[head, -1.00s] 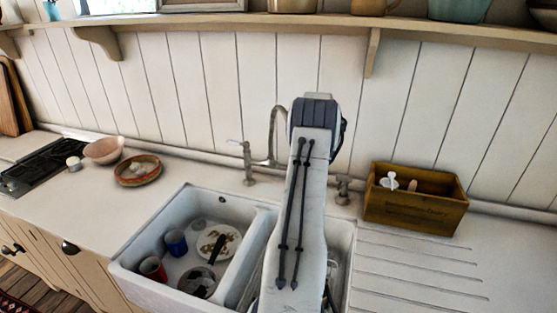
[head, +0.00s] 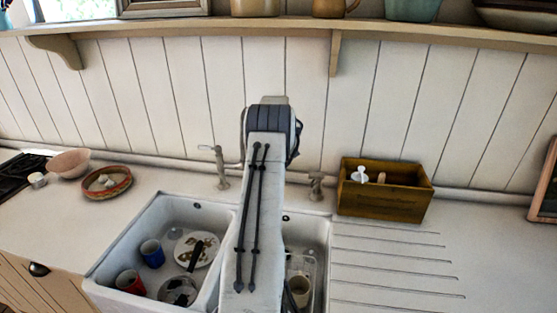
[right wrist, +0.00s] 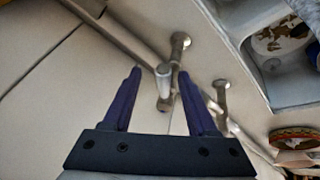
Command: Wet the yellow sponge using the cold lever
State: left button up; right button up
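My right arm reaches over the sink in the head view, and its gripper is hidden behind the arm there. In the right wrist view my right gripper (right wrist: 160,73) is open, its two dark fingers apart. A pale metal tap part (right wrist: 163,88) shows between the fingers; I cannot tell if they touch it. The left lever tap (head: 221,170) and the right tap (head: 316,186) stand behind the sink; no marking shows which is cold. The spout is mostly hidden by my arm. I cannot make out the yellow sponge. My left gripper is out of view.
The double sink (head: 128,243) holds a blue mug (head: 152,253), a red mug (head: 130,282) and dirty plates in its left basin. A wooden box (head: 385,203) stands right of the taps. A reddish dish (head: 107,193) sits on the left. The ribbed drainboard is clear.

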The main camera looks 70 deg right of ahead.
jog(key=shift+w+a, duration=0.1)
jog(key=b+v, duration=0.3)
jog(key=v, duration=0.7)
jog(key=shift+r+b, duration=0.15)
jog(key=shift+b, duration=0.25)
